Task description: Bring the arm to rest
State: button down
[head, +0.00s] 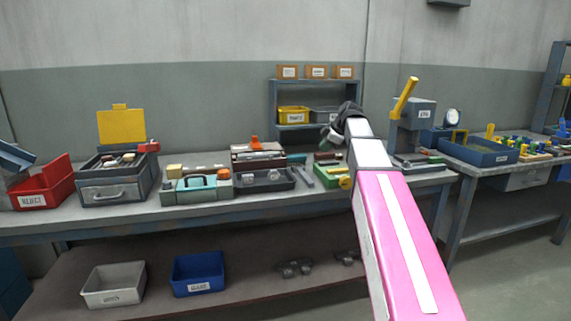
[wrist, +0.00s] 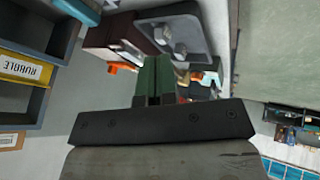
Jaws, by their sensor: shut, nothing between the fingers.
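My arm, pink and white, reaches up and forward from the lower right in the head view. My gripper (head: 332,136) is at its far end, dark and small there, held above the workbench (head: 240,210) and in front of the back shelf. In the wrist view the gripper (wrist: 160,82) shows as two green fingers side by side. They are together, with nothing seen between them. The gripper appears clear of the bench items.
A red bin (head: 42,190), a grey drawer box (head: 113,188), a teal toolbox (head: 198,187) and a dark tray (head: 265,184) stand on the bench. A press (head: 412,120) stands right of the arm. A shelf (head: 272,100) with bins is behind.

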jog(key=s+d+f+m+g+h, duration=0.1)
jog(key=s+f+m, duration=0.5)
jog(key=f, duration=0.8)
jog(key=s+d+f+m+g+h, duration=0.1)
jog(key=s+f+m, duration=0.5)
jog(key=s+f, duration=0.6)
jog(key=s+d+f+m+g+h, duration=0.1)
jog(key=s+f+m, duration=0.5)
jog(key=f, duration=1)
jog(key=s+g+h, duration=0.1)
jog(key=s+h, duration=0.1)
jog(key=s, duration=0.1)
jog(key=shift+s+d, duration=0.2)
jog(key=shift+d, duration=0.05)
